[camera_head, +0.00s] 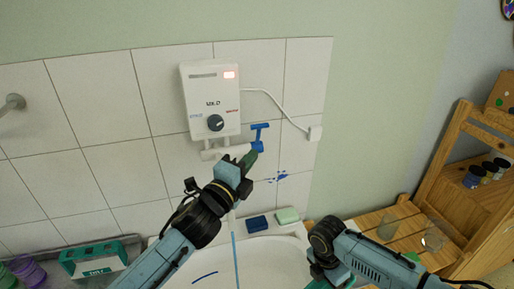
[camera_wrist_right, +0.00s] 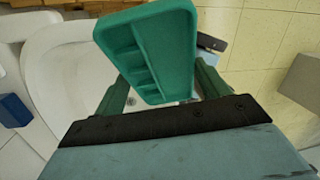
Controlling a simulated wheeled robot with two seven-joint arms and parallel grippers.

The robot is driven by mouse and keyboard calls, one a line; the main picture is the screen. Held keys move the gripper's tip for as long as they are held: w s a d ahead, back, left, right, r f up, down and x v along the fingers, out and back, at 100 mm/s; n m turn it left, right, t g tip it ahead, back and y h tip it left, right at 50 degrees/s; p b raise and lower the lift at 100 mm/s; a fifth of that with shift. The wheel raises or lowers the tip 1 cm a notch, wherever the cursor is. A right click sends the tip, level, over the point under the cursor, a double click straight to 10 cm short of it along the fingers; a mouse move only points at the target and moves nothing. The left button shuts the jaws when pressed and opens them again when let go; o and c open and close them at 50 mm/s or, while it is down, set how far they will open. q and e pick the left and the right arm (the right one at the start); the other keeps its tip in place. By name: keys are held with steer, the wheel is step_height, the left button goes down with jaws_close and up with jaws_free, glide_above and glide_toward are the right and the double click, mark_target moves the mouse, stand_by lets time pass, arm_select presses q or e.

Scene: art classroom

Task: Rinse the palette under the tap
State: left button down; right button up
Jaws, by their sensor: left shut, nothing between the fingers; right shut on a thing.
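The blue tap handle (camera_head: 261,128) is on the wall under a white water heater (camera_head: 209,98). My left gripper (camera_head: 249,161) is shut and empty, just below the handle; I cannot tell if it touches it. The gripper and arm hide part of the tap. A thin bluish streak (camera_head: 236,250), looking like running water, drops into the white sink (camera_head: 270,262). My right gripper (camera_wrist_right: 163,92) is shut on the green palette (camera_wrist_right: 150,45), whose compartments show in the right wrist view. In the head view only a sliver of palette (camera_head: 318,284) shows at the bottom edge.
A dark blue block (camera_head: 257,223) and a pale green block (camera_head: 287,215) lie on the sink's back rim. A teal box (camera_head: 92,259) stands at the left. A wooden shelf (camera_head: 440,190) with jars is at the right. Blue splashes mark the tiles.

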mark_target(265, 127)
step_height(265, 127, down, 3)
steer(key=shift+w+r+b, duration=0.1)
steer(key=shift+w+b, duration=0.05)
steer(key=shift+b, duration=0.9)
steer(key=shift+f+b, duration=0.4)
steer(key=shift+b, duration=0.1)
arm_select(q)
steer(key=shift+w+d+r, duration=0.15)
steer(key=shift+w+d, duration=0.1)
steer(key=shift+w, duration=1.35)
steer(key=shift+w+d+r, duration=0.2)
steer(key=shift+w+d, duration=0.1)
steer(key=shift+w, duration=1.25)
steer(key=shift+w+d+r, duration=0.15)
steer(key=shift+w+d, duration=0.1)
steer(key=shift+w, duration=1.35)
arm_select(e)
steer(key=shift+f, duration=0.1)
arm_select(q)
steer(key=shift+d, duration=0.1)
